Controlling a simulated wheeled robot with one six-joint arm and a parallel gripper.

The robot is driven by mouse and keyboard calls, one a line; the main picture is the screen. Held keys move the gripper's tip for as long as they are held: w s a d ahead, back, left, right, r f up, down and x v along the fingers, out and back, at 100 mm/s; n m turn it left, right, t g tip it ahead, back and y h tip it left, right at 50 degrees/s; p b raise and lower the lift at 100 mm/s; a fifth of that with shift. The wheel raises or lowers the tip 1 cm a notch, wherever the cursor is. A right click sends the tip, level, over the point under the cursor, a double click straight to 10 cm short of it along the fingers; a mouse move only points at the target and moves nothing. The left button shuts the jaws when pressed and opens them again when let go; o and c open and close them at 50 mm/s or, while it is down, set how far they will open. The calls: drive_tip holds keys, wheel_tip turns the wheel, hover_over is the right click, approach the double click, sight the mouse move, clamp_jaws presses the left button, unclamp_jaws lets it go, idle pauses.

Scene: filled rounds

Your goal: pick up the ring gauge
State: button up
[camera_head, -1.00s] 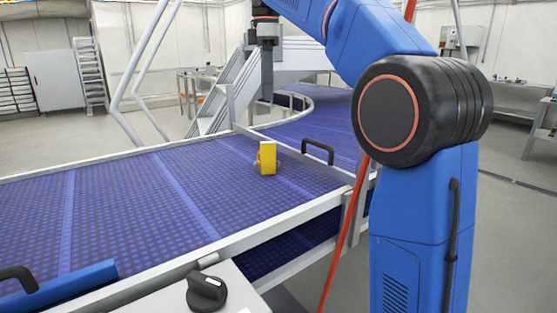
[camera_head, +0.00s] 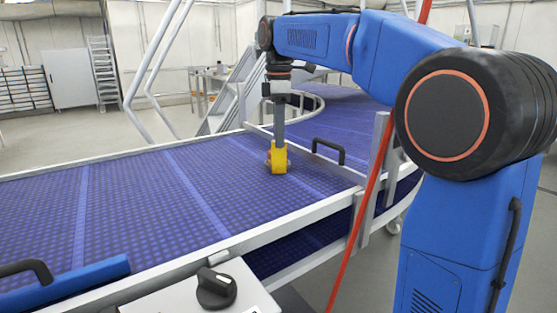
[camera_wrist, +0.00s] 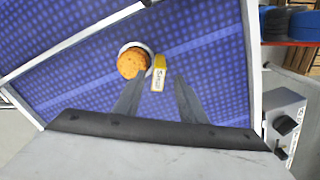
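A pale ring (camera_wrist: 124,45), which I take for the ring gauge, lies on the blue conveyor in the wrist view. A round orange-brown thing (camera_wrist: 131,64) sits in it and covers most of it. A yellow block (camera_wrist: 159,74) with a lettered label stands close beside it; I cannot tell if they touch. In the head view the yellow block (camera_head: 278,163) hides nearly all of the ring. My gripper (camera_wrist: 160,80) is open and empty, pointing down. In the head view my gripper (camera_head: 279,141) is just above or behind the block's top; the ring is ahead of the fingers in the wrist view.
The blue conveyor (camera_head: 135,205) has metal side rails and is clear to the left. A grey box with a black knob (camera_head: 216,289) is at the near edge. A red cable (camera_head: 372,185) hangs beside my arm.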

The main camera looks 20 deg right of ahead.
sight(278, 152)
drive_tip(key=shift+w+f, duration=0.15)
drive_tip(key=shift+f, duration=1.7)
drive_tip(key=shift+c, duration=0.7)
clamp_jaws()
drive_tip(key=shift+r, duration=0.1)
